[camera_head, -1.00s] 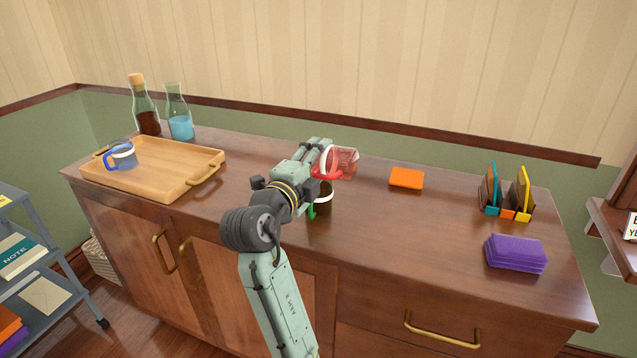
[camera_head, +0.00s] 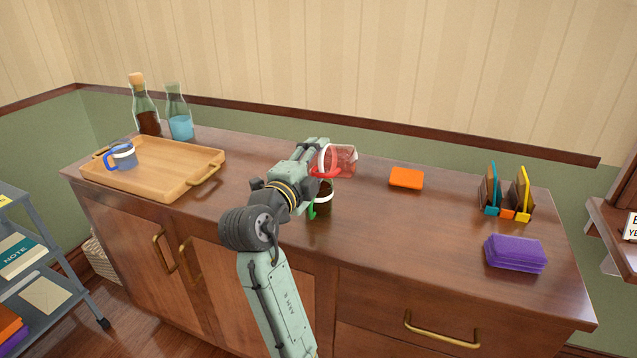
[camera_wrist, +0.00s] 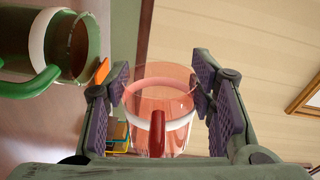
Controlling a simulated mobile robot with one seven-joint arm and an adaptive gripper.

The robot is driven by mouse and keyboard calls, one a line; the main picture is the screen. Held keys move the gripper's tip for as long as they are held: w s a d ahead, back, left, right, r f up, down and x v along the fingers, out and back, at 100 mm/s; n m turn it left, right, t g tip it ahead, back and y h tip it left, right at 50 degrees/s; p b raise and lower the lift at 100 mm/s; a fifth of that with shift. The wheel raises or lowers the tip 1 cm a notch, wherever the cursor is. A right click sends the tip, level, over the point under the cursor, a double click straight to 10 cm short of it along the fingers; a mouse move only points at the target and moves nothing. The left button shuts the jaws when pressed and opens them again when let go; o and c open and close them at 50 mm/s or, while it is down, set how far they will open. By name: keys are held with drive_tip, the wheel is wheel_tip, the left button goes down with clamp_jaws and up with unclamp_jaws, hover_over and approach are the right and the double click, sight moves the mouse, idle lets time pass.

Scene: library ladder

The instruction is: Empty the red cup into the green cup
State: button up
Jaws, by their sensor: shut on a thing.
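The red cup (camera_head: 341,160) is clear red with a white band and a red handle. My gripper (camera_head: 324,158) is shut on it and holds it tilted far over, above the counter and near the green cup. In the wrist view the red cup (camera_wrist: 160,110) sits between the two finger pads of my gripper (camera_wrist: 160,95), with its handle towards the camera; I see no contents in it. The green cup (camera_head: 323,201) stands upright on the counter below, partly hidden by my arm. It has a white band, a green handle and dark contents. It also shows in the wrist view (camera_wrist: 35,50) at upper left.
A wooden tray (camera_head: 150,180) with a blue-handled cup (camera_head: 122,156) is at left, with two bottles (camera_head: 178,115) behind. An orange block (camera_head: 406,178), an upright file holder (camera_head: 507,205) and a purple stack (camera_head: 515,253) are at right. The front middle of the counter (camera_head: 400,240) is clear.

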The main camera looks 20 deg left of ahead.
drive_tip(key=shift+a+f+n, duration=0.1)
drive_tip(key=shift+a+n, duration=0.15)
drive_tip(key=shift+n, duration=0.5)
drive_tip(key=shift+a+n, duration=0.2)
drive_tip(key=shift+n, duration=0.55)
idle(1.6)
drive_tip(key=shift+a+f+n+p, duration=0.1)
drive_tip(key=shift+a+n+p, duration=0.15)
drive_tip(key=shift+n, duration=0.6)
drive_tip(key=shift+a+f+n+p, duration=0.15)
drive_tip(key=shift+n+p, duration=0.2)
drive_tip(key=shift+n, duration=0.5)
idle(1.8)
idle(0.8)
drive_tip(key=m, duration=0.1)
drive_tip(key=d+m, duration=0.1)
drive_tip(key=m, duration=0.1)
drive_tip(key=m+b, duration=0.1)
drive_tip(key=m, duration=0.1)
drive_tip(key=shift+d+r, duration=0.2)
drive_tip(key=shift+r, duration=0.1)
